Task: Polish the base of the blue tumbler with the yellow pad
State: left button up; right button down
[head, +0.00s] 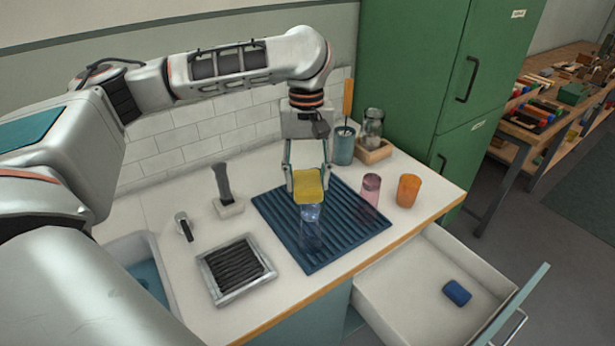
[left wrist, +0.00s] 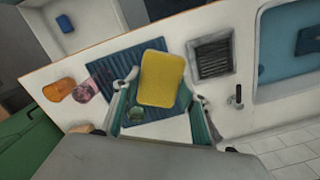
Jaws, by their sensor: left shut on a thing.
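My left gripper (head: 308,184) is shut on the yellow pad (head: 310,186), which it holds over the blue ribbed mat (head: 277,218). The clear blue tumbler (head: 311,232) stands on the mat right below the pad. The pad's lower edge overlaps the tumbler's top, and I cannot tell whether they touch. Which end of the tumbler is up is hard to see. The left wrist view shows the pad (left wrist: 162,78) between the fingers. A small dark round shape beside it may be part of the tumbler. My right gripper is not in view.
A pink glass (head: 370,187) and an orange cup (head: 408,190) stand right of the tumbler. A utensil cup (head: 343,150) and a jar (head: 373,126) stand behind. A framed dark grate (head: 237,266) lies left. An open drawer (head: 408,281) holds a blue block (head: 457,292).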

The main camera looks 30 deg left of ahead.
pick_arm(q)
notch_tip(320, 180, down, 2)
jog(key=shift+s+d+f, duration=0.1)
jog(key=shift+f, duration=1.75)
jog(key=shift+f, duration=1)
